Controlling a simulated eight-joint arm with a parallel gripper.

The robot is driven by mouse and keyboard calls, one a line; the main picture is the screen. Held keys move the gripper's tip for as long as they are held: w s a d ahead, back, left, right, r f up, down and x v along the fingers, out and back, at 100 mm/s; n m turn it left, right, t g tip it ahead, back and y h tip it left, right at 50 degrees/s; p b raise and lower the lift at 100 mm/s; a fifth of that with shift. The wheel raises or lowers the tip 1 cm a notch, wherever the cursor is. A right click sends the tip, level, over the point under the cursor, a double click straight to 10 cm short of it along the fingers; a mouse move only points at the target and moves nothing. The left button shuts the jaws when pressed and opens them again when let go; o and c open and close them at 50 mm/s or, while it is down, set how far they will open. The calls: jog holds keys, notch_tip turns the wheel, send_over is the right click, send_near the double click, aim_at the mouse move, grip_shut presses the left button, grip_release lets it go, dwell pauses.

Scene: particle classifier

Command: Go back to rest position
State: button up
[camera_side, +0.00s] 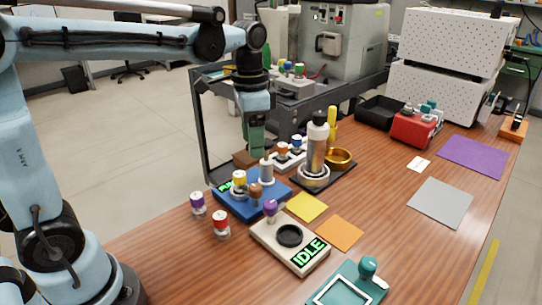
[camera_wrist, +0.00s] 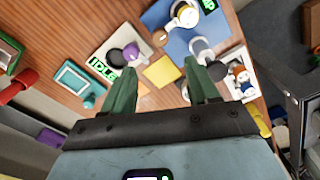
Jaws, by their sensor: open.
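My gripper (camera_side: 257,148) points down above the far side of the blue base (camera_side: 236,208) in the side view. In the wrist view its two green fingers (camera_wrist: 158,74) stand apart with nothing between them. The blue base carries a yellow-capped piece (camera_side: 239,180), a brown-knobbed piece (camera_side: 256,191) and a grey cylinder (camera_side: 266,169). I cannot tell from the side view how far the fingertips are from these pieces. The rest position itself is not marked in either view.
A pale IDLE device (camera_side: 268,238) holds a purple-knobbed piece (camera_side: 271,209). Purple-capped (camera_side: 198,204) and red-capped (camera_side: 221,222) vials stand at the near left edge. A tall bottle (camera_side: 317,145) and gold bowl (camera_side: 340,159) stand right of my gripper.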

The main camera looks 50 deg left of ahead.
jog(key=s+f+n+t, duration=0.4)
jog(key=s+n+t, duration=0.1)
jog(key=s+t, duration=0.2)
jog(key=shift+s+d+f+n, duration=0.15)
jog(key=shift+s+d+n, duration=0.15)
jog(key=shift+s, duration=0.35)
jog(key=shift+c, duration=0.2)
